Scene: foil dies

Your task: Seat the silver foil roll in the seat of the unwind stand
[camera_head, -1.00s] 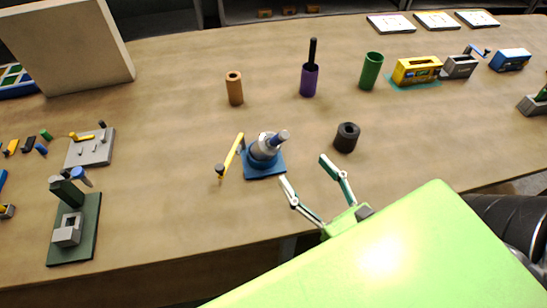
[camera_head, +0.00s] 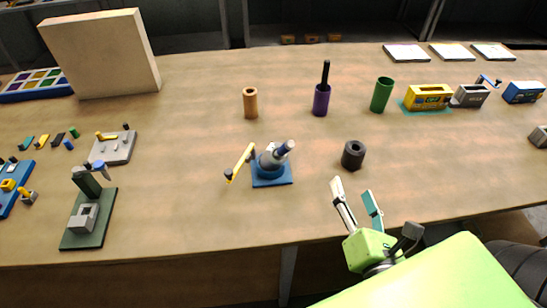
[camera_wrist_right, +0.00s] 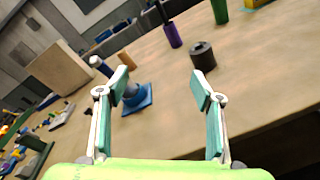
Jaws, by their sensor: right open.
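The unwind stand is a blue base (camera_head: 272,181) with a yellow arm (camera_head: 241,161) on its left, mid-table. A silver-grey roll (camera_head: 270,160) sits on the stand, and a tilted grey piece with a dark blue end (camera_head: 285,147) sticks up to the right. I cannot tell how deep the roll sits. The stand also shows in the right wrist view (camera_wrist_right: 138,105), left of centre and partly behind a finger. My right gripper (camera_head: 351,188) is open and empty, to the right of the stand and apart from it. My left gripper is out of view.
A black hollow roll (camera_head: 353,156) stands just beyond my right gripper. Orange (camera_head: 250,103), purple (camera_head: 321,100) and green (camera_head: 382,95) rolls stand farther back. A dark green fixture (camera_head: 88,223) is at left. A beige block (camera_head: 103,55) stands back left. The front middle is clear.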

